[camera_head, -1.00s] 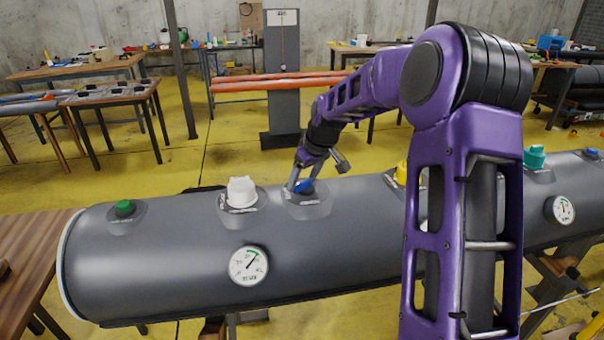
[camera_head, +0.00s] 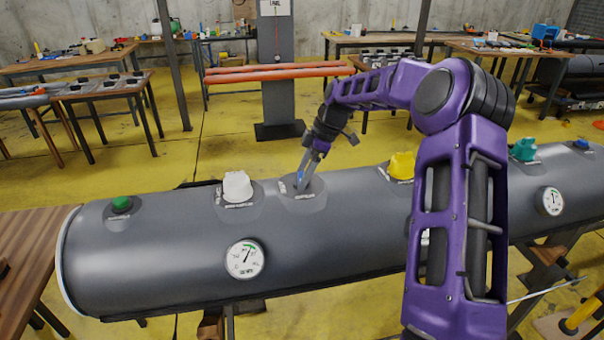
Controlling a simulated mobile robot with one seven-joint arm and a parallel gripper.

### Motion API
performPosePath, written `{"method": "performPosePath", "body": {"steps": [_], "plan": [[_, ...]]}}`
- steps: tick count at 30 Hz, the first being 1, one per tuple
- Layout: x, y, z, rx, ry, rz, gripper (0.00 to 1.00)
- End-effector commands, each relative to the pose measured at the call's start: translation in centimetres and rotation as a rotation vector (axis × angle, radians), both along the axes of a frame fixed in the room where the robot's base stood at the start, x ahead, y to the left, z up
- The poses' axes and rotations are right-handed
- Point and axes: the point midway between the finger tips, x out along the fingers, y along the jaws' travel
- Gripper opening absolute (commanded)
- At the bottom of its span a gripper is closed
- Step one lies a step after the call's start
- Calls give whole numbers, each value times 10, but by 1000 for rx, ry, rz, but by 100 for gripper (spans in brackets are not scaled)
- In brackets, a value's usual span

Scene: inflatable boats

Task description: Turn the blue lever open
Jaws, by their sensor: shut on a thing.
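The blue lever (camera_head: 300,177) sits on a grey pad on top of the long grey inflatable tube (camera_head: 160,255), right of the white valve cap. Only a thin blue strip of it shows; my fingers hide the rest. My gripper (camera_head: 304,178) reaches down from behind and above, its fingers shut on the blue lever. The lever's exact angle cannot be told.
A white cap (camera_head: 237,187) stands close on the left, and a green cap (camera_head: 121,204) further left. A yellow cap (camera_head: 401,166) and a teal cap (camera_head: 524,149) are to the right. A round gauge (camera_head: 246,259) is on the tube's front.

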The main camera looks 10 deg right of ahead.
Motion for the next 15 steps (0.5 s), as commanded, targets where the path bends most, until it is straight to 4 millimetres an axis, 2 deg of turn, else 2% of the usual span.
{"method": "performPosePath", "body": {"steps": [6,15], "plan": [[1,-2,0,-1,-1,112,22],[1,-3,0,-2,-1,179,22]]}}
